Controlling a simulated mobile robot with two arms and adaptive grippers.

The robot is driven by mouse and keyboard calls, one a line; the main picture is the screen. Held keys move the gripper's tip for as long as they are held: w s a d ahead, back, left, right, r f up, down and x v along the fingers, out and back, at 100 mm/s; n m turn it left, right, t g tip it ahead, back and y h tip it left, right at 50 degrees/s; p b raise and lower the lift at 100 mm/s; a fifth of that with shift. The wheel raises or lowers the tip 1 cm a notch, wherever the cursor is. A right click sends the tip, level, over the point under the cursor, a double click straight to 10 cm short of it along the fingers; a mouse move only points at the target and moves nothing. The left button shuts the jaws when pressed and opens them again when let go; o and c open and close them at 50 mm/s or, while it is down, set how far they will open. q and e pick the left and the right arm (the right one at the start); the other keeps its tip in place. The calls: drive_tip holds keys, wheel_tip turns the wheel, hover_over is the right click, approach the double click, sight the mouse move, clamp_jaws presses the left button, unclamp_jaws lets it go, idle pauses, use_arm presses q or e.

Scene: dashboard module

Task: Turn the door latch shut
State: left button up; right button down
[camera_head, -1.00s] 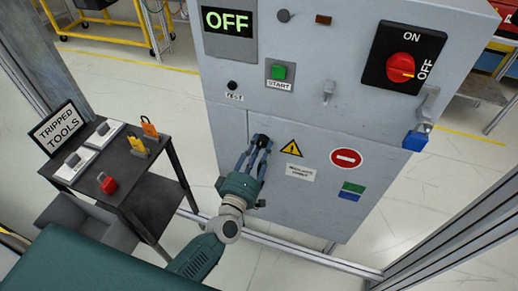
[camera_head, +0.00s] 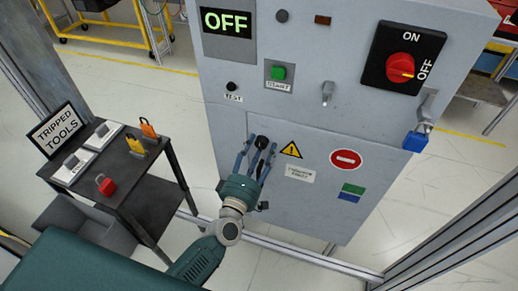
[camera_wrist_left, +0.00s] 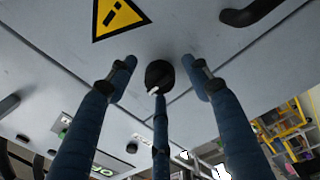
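The door latch is a small black round knob (camera_head: 261,142) near the top edge of the lower door panel (camera_head: 315,205) of the grey cabinet. The panel looks flush with the cabinet front. In the left wrist view the knob (camera_wrist_left: 159,73) has a small white mark on its lower side. My left gripper (camera_head: 257,150) is open, with its blue fingers spread around the knob. In the left wrist view two fingers stand apart from the knob on either side, and the middle finger's tip is just below it; contact there is unclear. My right gripper is not in view.
The cabinet display (camera_head: 227,22) reads OFF. A red rotary switch (camera_head: 400,67) and a blue padlock (camera_head: 416,141) are at the right. A black handle (camera_wrist_left: 248,12) shows in the left wrist view. A tool table (camera_head: 130,165) with padlocks stands at the left.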

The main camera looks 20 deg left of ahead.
use_arm(q)
drive_tip(key=shift+r, duration=0.1)
drive_tip(key=s, duration=1.2)
drive_tip(key=shift+a+f, duration=0.2)
drive_tip(key=shift+f, duration=0.15)
drive_tip(key=shift+f, duration=0.1)
